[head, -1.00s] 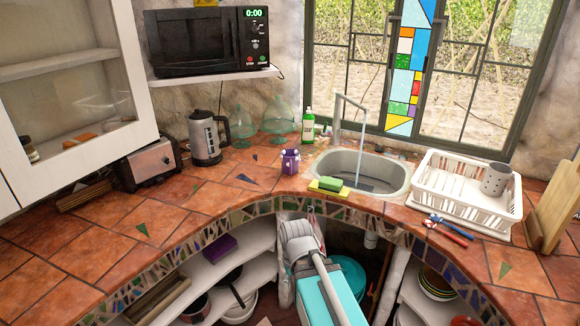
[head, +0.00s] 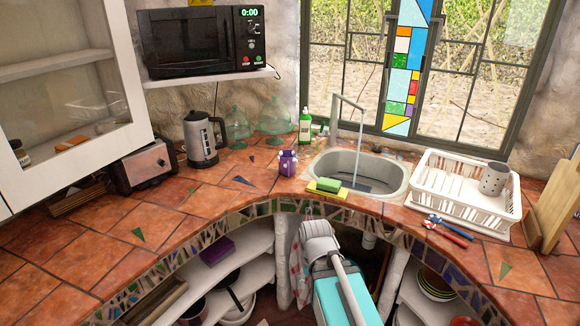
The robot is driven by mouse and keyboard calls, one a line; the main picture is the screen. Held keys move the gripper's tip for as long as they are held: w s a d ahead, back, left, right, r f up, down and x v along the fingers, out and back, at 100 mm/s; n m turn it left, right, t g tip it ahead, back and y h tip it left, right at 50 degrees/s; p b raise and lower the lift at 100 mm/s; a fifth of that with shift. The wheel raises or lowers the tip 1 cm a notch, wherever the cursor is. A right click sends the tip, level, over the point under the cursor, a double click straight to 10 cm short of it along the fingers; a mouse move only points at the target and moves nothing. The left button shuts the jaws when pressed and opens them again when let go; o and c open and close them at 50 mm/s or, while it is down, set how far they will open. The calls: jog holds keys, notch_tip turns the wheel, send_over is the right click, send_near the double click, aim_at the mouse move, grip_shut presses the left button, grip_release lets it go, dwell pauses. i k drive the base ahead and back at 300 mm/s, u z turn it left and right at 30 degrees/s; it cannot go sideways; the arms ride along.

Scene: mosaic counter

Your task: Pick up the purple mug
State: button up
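The purple mug (head: 288,163) is small, with pale spots, and stands upright on the tiled counter, just left of the sink. Nothing blocks my view of it. A white and teal part of my arm shows below the counter edge at the bottom centre, apart from the mug. My gripper is not visible, so I cannot see its fingers or whether it holds anything.
The sink (head: 400,180) with its tap is right of the mug. A green sponge (head: 328,184) lies at its front edge. A green bottle (head: 305,126) stands behind the mug, a kettle (head: 204,140) to the left. The counter (head: 215,190) front left is mostly clear.

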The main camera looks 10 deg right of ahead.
aim_at(288, 165)
jog(key=z, duration=0.1)
jog(key=i, duration=1)
jog(key=u, duration=0.05)
